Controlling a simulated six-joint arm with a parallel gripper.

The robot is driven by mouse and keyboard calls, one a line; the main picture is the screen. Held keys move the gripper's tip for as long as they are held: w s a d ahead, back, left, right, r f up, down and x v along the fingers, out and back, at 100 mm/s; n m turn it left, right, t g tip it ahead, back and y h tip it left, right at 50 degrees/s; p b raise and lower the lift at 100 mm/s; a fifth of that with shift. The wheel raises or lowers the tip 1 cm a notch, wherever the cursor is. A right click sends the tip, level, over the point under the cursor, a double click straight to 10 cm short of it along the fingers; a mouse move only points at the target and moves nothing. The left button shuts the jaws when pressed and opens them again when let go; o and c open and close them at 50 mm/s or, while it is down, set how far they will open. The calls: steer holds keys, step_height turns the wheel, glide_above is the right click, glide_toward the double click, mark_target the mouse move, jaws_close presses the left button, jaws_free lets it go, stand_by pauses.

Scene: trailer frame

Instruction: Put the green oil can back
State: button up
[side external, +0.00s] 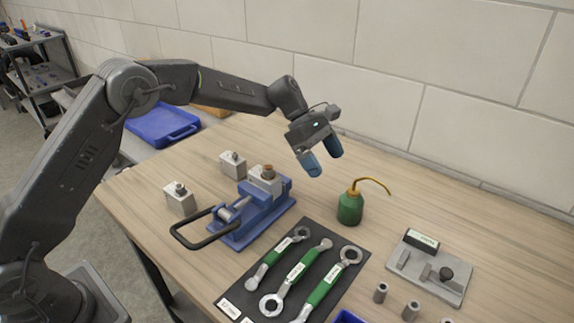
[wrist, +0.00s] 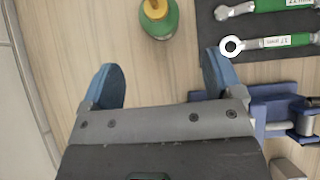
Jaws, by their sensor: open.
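The green oil can (side external: 350,207) with a curved yellow spout stands upright on the wooden table (side external: 455,219), right of the blue vise. In the wrist view the can (wrist: 158,18) is at the top edge, partly cut off, ahead of the fingers. My gripper (side external: 321,156) has blue fingertips and is open and empty. It hangs above the table, up and to the left of the can, apart from it. In the wrist view the gripper (wrist: 162,86) shows bare wood between its spread fingers.
A blue vise (side external: 262,217) with a black handle stands left of the can. A dark mat (side external: 334,240) with green-handled wrenches (side external: 295,272) lies in front. A grey fixture plate (side external: 455,286) and small metal cylinders (side external: 411,311) are at right. A wall runs behind the table.

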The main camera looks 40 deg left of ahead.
steer(key=s+a+r+m+t+y, duration=0.1)
steer(key=s+a+r+m+y, duration=0.2)
steer(key=s+r, duration=0.4)
steer(key=s+a+r+m+t+y, duration=0.1)
steer(key=s+a+r+m, duration=0.2)
steer(key=s+r+m, duration=0.5)
steer(key=s+a+f+m+t+y, duration=0.1)
steer(key=s+a+f+m+y, duration=0.1)
steer(key=s, duration=0.8)
steer(key=s+a+f+m+t+y, duration=0.2)
steer(key=s+a+f+m, duration=0.1)
steer(key=s, duration=0.8)
steer(key=shift+a+m, duration=0.75)
steer(key=shift+m, duration=0.35)
